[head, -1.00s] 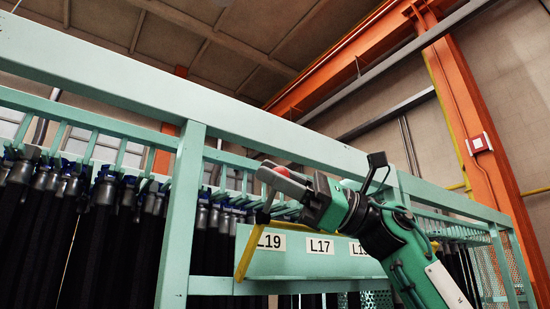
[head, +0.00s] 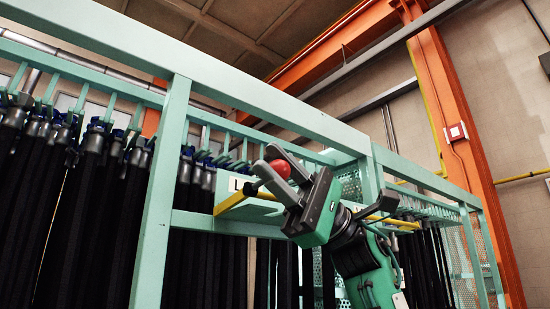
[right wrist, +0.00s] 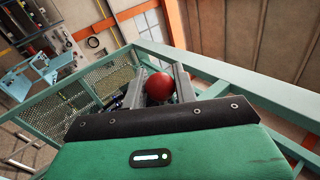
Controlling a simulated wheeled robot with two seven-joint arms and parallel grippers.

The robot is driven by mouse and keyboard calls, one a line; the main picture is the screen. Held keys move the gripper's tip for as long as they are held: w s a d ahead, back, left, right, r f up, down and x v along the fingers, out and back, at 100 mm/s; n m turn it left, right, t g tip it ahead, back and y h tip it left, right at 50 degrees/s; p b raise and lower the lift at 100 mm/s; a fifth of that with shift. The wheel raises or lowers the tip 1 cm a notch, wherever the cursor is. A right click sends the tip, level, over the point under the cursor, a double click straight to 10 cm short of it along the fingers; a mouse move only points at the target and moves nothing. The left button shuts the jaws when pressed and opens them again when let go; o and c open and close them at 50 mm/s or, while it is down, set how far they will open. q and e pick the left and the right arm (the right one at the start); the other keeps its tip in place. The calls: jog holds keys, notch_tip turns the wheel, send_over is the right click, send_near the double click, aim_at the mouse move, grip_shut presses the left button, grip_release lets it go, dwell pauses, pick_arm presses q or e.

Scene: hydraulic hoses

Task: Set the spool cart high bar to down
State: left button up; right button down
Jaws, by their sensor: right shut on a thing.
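The spool cart (head: 178,140) is a pale green frame. A pale green label panel (head: 255,212) with yellow side arms (head: 232,204) hangs in its upper part; it seems to be the high bar. The right wrist view also shows the red knob (right wrist: 160,87) between the fingers. The gripper hides part of the panel and its labels. My left gripper is not in view.
Black hoses (head: 95,215) hang in rows behind the cart's frame, with more at the right (head: 430,262). An orange column (head: 455,140) and beam stand behind. A perforated green panel (head: 352,185) is close behind my right gripper.

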jog(key=shift+f, duration=0.75)
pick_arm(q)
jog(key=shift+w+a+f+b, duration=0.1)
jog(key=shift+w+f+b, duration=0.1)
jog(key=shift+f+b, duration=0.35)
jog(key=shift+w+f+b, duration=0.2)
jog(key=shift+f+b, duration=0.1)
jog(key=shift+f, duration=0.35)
pick_arm(e)
jog(key=shift+f, duration=0.8)
jog(key=shift+a+f, duration=0.1)
jog(key=shift+f, duration=0.05)
jog(key=c, duration=1.1)
grip_release()
jog(key=shift+c, duration=0.2)
jog(key=shift+o, duration=0.2)
jog(key=shift+d, duration=0.2)
